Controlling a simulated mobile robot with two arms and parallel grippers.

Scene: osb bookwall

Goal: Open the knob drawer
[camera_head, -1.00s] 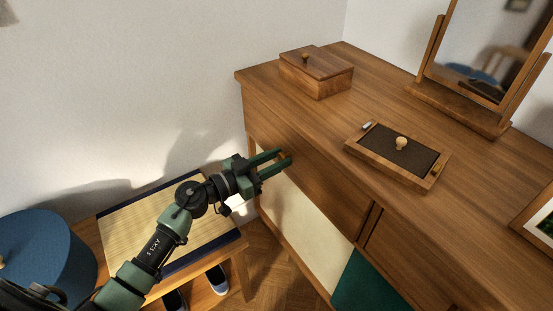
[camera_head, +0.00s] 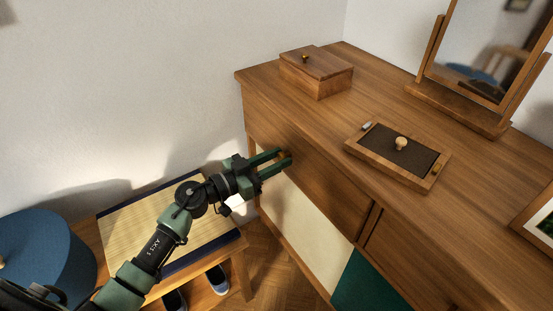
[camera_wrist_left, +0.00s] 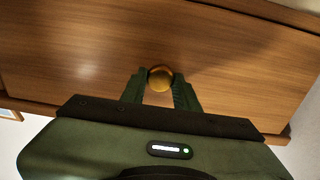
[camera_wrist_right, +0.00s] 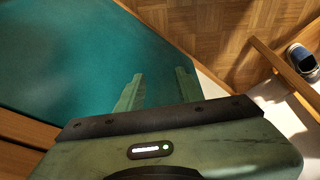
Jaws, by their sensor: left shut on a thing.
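The knob drawer (camera_head: 315,185) is the wooden front at the upper left of the dresser, and it looks flush with the dresser face. Its round brass-coloured knob (camera_wrist_left: 160,78) shows in the left wrist view, between the fingertips. My left gripper (camera_head: 284,157) is shut on the knob, with one finger on either side of it. In the left wrist view the drawer front (camera_wrist_left: 90,50) fills most of the picture. My right gripper (camera_wrist_right: 160,85) shows only in its own wrist view, fingers apart and empty, near a teal panel (camera_wrist_right: 60,50).
On the dresser top (camera_head: 390,108) stand a wooden box (camera_head: 318,75), a framed tray with a knob (camera_head: 400,155) and a mirror (camera_head: 485,60).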

